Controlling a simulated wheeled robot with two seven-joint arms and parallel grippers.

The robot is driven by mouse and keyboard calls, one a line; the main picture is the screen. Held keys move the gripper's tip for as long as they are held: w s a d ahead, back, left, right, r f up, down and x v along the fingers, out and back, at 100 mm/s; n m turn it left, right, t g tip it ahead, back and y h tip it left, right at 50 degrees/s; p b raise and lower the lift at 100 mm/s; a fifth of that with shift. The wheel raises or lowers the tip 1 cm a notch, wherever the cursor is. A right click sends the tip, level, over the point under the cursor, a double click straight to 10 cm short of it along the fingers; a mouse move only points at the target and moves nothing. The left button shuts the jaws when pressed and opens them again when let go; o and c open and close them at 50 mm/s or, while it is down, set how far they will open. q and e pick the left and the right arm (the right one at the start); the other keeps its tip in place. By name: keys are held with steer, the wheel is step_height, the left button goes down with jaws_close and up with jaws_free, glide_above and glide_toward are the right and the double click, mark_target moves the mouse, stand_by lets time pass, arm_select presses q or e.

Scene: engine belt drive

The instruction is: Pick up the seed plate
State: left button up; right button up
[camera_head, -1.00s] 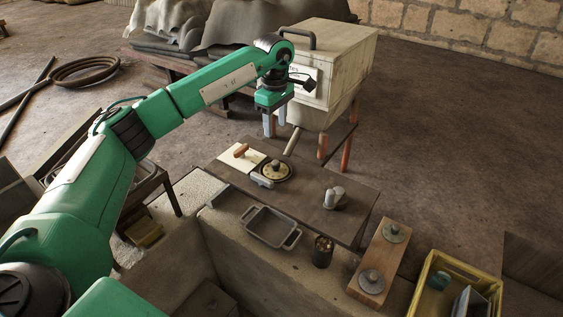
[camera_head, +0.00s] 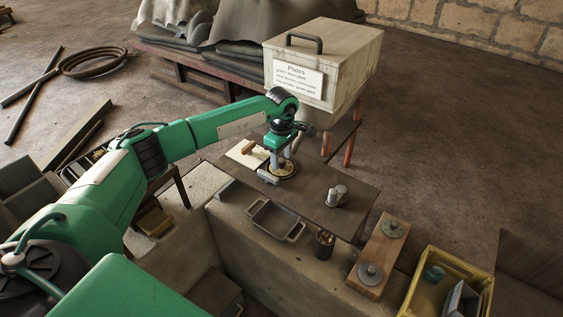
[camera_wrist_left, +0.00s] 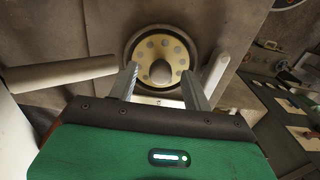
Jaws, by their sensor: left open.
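A pale yellow round plate with a ring of holes and a central knob, which looks like the seed plate (camera_wrist_left: 151,47), sits in a dark round housing (camera_wrist_left: 131,37). In the head view the housing (camera_head: 292,172) is on the dark bench, partly hidden by my left gripper (camera_head: 281,161). My left gripper is open and points down over the plate. In the left wrist view its two fingers (camera_wrist_left: 160,76) stand on either side of the knob, with nothing held. I cannot tell whether they touch the plate. My right gripper is not in view.
A grey cylinder (camera_head: 268,177) lies beside the housing. A grey tray (camera_head: 258,230), a dark cup (camera_head: 324,245) and a wooden board (camera_head: 379,257) with two round discs are nearer. A yellow crate (camera_head: 428,262) is at right. A box labelled "Plates" (camera_head: 345,62) stands behind.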

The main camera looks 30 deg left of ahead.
arm_select(q)
steer(key=shift+f, duration=0.15)
steer(key=c, duration=1)
jaws_close()
